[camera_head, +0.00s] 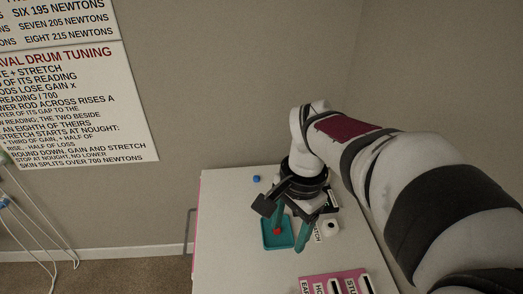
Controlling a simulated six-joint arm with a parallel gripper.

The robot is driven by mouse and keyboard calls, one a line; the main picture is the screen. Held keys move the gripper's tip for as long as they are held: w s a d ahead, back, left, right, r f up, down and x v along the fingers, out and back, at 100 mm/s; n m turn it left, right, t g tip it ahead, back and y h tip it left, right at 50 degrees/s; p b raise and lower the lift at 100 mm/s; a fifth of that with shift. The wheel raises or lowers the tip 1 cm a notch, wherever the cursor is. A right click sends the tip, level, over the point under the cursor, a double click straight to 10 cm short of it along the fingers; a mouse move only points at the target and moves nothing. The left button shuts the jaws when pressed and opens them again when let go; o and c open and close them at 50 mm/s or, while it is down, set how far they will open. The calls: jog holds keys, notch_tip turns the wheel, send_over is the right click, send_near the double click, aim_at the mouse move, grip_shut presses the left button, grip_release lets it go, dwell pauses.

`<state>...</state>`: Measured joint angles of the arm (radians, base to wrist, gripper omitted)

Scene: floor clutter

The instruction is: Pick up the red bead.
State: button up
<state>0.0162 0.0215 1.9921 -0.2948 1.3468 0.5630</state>
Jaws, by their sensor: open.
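The red bead (277,231) shows as a small red spot in a shallow teal tray (270,245) on the white table top. My gripper (288,235) reaches down over the tray from the upper right, with its two teal fingers apart. The left finger's tip is close by the bead in the picture. The right finger's tip is near the tray's right edge. I cannot tell how high the fingertips are above the bead. Nothing shows held between them. The gripper hides part of the tray.
A small blue bead (256,179) lies behind the tray. A white block with a dark round spot (331,227) stands right of the gripper. A pink labelled panel (337,283) is at the front. The table's left part (222,215) is clear. A wall stands behind.

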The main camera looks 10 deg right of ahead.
jog(key=w+d+f+m, duration=0.1)
jog(key=w+f+m, duration=0.25)
jog(key=w, duration=0.45)
jog(key=w+d+f+m, duration=0.15)
jog(key=w+f, duration=0.25)
jog(key=w, duration=0.4)
jog(key=shift+m+h, duration=0.4)
jog(key=f, duration=0.5)
jog(key=a+f, duration=0.1)
jog(key=f, duration=0.9)
jog(key=shift+a+f, duration=0.15)
jog(key=shift+f, duration=0.05)
grip_shut()
